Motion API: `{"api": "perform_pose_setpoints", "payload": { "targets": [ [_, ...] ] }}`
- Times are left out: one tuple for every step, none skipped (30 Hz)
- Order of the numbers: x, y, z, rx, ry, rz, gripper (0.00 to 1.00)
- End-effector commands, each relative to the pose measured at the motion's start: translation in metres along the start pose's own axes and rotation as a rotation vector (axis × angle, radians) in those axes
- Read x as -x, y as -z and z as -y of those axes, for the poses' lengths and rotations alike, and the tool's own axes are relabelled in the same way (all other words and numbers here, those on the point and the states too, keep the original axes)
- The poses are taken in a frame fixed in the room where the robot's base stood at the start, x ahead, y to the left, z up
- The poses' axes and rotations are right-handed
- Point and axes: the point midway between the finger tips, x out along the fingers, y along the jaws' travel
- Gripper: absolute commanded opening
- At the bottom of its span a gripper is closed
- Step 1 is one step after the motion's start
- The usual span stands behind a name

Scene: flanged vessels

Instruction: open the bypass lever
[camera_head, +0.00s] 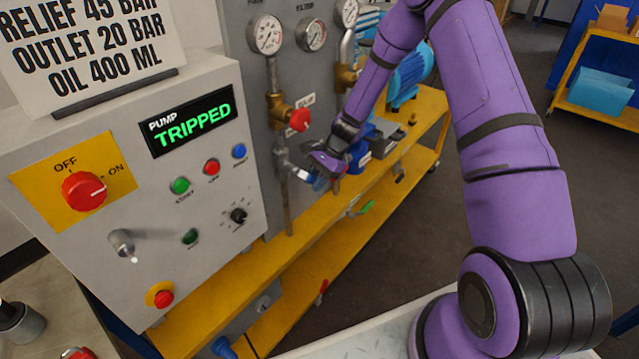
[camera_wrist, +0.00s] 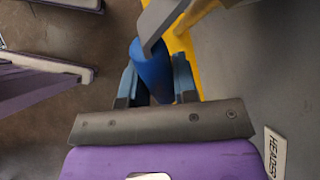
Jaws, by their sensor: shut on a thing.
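The lever with a blue grip (camera_wrist: 152,70) is between my gripper's fingers (camera_wrist: 156,88) in the wrist view; a grey metal arm runs up from it. My gripper is shut on the blue grip. In the head view my gripper (camera_head: 326,168) is at the pipework on the grey panel, below the red valve knob (camera_head: 300,120). A small part of the blue lever (camera_head: 318,183) shows there beside the fingers. No label naming it as the bypass is readable, and its full travel is hidden by my gripper.
The control panel (camera_head: 135,240) stands at left, with its display (camera_head: 188,121) reading "PUMP TRIPPED". Gauges (camera_head: 312,34) sit above. A yellow bench (camera_head: 228,275) runs below, with a green handle (camera_head: 366,207) underneath.

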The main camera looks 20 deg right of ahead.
Motion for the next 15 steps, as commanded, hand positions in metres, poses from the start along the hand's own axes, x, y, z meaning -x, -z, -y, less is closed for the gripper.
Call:
{"api": "perform_pose_setpoints", "payload": {
  "targets": [
    [-0.004, 0.002, 0.002, -0.012, 0.000, 0.046, 0.00],
    [-0.006, 0.002, 0.002, -0.017, -0.002, 0.074, 0.00],
    [-0.009, 0.001, 0.003, -0.024, -0.004, 0.111, 0.00],
    [-0.011, 0.001, 0.002, -0.030, -0.005, 0.140, 0.00],
    [-0.013, 0.000, 0.002, -0.035, -0.006, 0.168, 0.00],
    [-0.017, -0.002, 0.001, -0.043, -0.008, 0.206, 0.00],
    [-0.018, -0.003, 0.001, -0.048, -0.009, 0.234, 0.00],
    [-0.020, -0.004, 0.001, -0.053, -0.010, 0.261, 0.00],
    [-0.023, -0.005, 0.000, -0.060, -0.012, 0.297, 0.00],
    [-0.025, -0.007, -0.001, -0.065, -0.014, 0.324, 0.00],
    [-0.028, -0.008, -0.001, -0.070, -0.015, 0.350, 0.00],
    [-0.030, -0.010, -0.002, -0.077, -0.016, 0.384, 0.00],
    [-0.031, -0.011, -0.002, -0.082, -0.017, 0.409, 0.00],
    [-0.033, -0.012, -0.002, -0.086, -0.018, 0.432, 0.00],
    [-0.035, -0.014, -0.003, -0.091, -0.020, 0.463, 0.00]
  ]
}}
